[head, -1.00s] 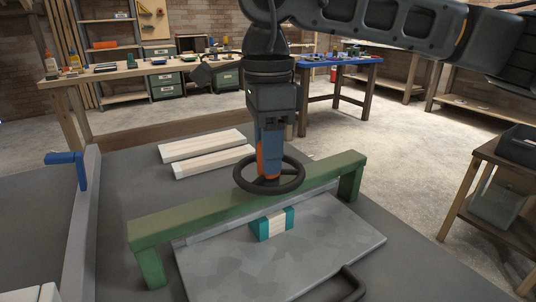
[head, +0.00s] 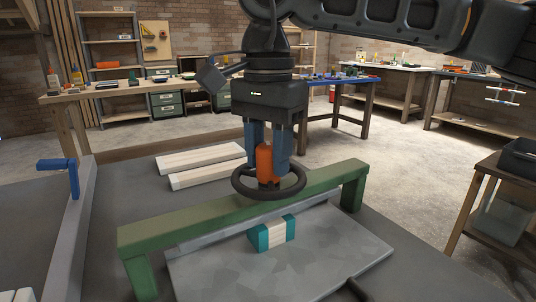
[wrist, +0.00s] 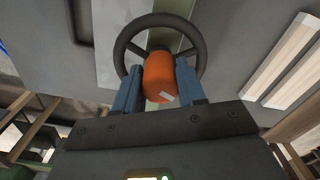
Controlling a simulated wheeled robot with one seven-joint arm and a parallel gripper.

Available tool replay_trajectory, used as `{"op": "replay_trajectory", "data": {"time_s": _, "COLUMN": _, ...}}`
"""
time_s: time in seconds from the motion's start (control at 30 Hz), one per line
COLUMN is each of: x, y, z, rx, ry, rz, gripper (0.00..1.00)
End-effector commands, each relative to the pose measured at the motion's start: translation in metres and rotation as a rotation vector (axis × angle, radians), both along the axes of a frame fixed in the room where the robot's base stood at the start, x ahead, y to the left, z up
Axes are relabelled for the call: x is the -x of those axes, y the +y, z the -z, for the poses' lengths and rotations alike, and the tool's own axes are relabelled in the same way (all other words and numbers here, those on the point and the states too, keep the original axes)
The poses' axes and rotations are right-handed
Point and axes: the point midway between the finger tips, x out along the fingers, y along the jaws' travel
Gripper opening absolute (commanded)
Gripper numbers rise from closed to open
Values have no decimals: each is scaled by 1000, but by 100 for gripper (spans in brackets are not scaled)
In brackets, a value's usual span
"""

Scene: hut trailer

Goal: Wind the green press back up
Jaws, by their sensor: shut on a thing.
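The green press (head: 335,181) is a low bridge-shaped frame over a grey metal plate (head: 300,265). A black handwheel (head: 241,191) lies level above the middle of its beam. The wrist view shows the same grip on the orange knob (wrist: 160,76), inside the black wheel rim (wrist: 203,55). A teal and white block (head: 275,233) sits on the plate, close in front of the beam.
Two pale boards (head: 205,164) lie on the grey table behind the press. A blue-handled crank (head: 72,175) stands at the left on a grey rail. A dark handle (head: 357,290) is at the plate's front edge. A wooden stand (head: 490,210) is at the right.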

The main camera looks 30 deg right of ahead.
Motion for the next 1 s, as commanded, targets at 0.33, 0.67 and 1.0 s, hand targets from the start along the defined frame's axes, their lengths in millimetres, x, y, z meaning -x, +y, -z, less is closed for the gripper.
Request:
{"op": "replay_trajectory", "data": {"time_s": 0.33, "x": 0, "y": 2, "z": -1, "rx": -4, "ry": -2, "rz": -29, "gripper": 9}}
{"op": "replay_trajectory", "data": {"time_s": 0.67, "x": 0, "y": 2, "z": -1, "rx": -4, "ry": -1, "rz": -28, "gripper": 51}}
{"op": "replay_trajectory", "data": {"time_s": 1.0, "x": 0, "y": 0, "z": 0, "rx": -1, "ry": -1, "rz": -26, "gripper": 64}}
